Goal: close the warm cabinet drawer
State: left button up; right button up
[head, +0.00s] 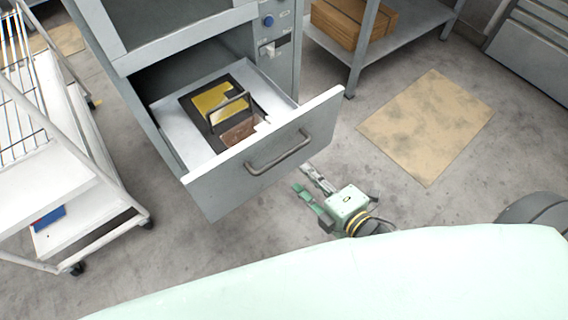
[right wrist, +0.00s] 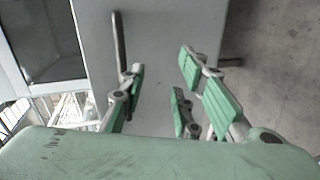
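The warm cabinet (head: 185,35) is grey, and its lower drawer (head: 265,150) stands pulled well out. The drawer's front panel has a grey bar handle (head: 278,155). Inside the drawer lies a dark tray with a yellow piece (head: 212,98), a brownish piece (head: 238,131) and a thin handle. My right gripper (head: 303,178) is just in front of the drawer front, low and right of the handle. In the right wrist view, its green fingers (right wrist: 163,65) are spread with nothing between them, facing the panel (right wrist: 165,25); the handle (right wrist: 119,45) shows at left. My left gripper is out of view.
A white wire cart (head: 60,170) on wheels stands close at the left, with a blue item (head: 48,217) on it. A shelf with a wooden crate (head: 352,22) is behind right. A stained tan mat (head: 427,125) lies on clear concrete floor at right.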

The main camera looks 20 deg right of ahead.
aim_at(286, 154)
notch_tip(286, 154, up, 5)
jog(key=a+n+t, duration=0.1)
jog(key=a+n, duration=0.1)
jog(key=shift+p+x, duration=0.35)
jog(key=shift+x, duration=3.2)
jog(key=shift+c, duration=0.2)
jog(key=shift+m, duration=0.3)
grip_shut()
jog(key=shift+f, duration=0.1)
